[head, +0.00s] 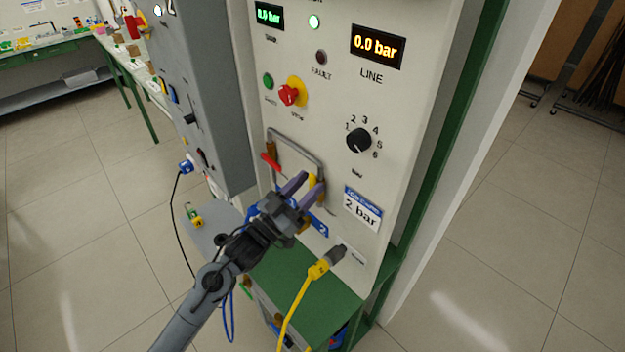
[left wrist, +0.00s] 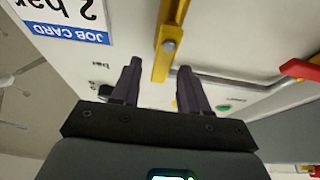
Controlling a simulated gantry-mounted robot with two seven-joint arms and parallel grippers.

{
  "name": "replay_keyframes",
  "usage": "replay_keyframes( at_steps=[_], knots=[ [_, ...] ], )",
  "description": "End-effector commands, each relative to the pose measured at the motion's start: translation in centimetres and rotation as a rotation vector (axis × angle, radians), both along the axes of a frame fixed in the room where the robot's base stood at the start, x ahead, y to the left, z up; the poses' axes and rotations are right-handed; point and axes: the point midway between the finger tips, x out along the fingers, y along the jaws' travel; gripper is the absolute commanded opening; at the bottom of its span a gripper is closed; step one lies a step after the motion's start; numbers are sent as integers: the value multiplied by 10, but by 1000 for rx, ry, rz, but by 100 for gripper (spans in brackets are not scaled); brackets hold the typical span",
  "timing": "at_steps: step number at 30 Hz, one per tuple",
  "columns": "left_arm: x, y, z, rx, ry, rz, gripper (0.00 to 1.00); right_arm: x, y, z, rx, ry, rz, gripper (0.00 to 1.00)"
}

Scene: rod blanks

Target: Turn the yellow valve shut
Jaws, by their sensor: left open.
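The yellow valve handle (head: 312,183) is on the cream panel, partly hidden behind my left gripper (head: 307,188) in the head view. In the left wrist view the yellow valve handle (left wrist: 166,42) is a flat bar with a grey bolt. Its near end shows between the two dark fingers of my left gripper (left wrist: 160,68). The fingers are open, with visible room on both sides of the bar. I cannot tell how deep the bar lies between them. My right gripper is not in view.
A red handle (head: 270,161) sits left of the valve, by a grey pipe loop (head: 300,143). A job card (head: 362,208) reads 2 bar; the LINE display (head: 377,47) reads 0.0 bar. A yellow cable plug (head: 319,270) is below. A red knob (head: 289,95) is above.

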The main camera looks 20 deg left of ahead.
Motion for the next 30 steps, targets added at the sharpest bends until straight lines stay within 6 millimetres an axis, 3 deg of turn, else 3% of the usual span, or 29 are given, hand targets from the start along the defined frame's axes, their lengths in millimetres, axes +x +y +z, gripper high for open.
replay_keyframes(
  at_steps=[6, 17, 26, 30],
  knots=[
    [15, -8, 7, -1, -1, -1, 45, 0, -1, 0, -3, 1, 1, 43],
    [18, -9, 8, -1, 0, 0, 45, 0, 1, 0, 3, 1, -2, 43],
    [18, -9, 8, -1, 0, 0, 0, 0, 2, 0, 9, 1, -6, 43],
    [18, -9, 8, 0, 0, -1, 0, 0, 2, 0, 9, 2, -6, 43]
  ],
)
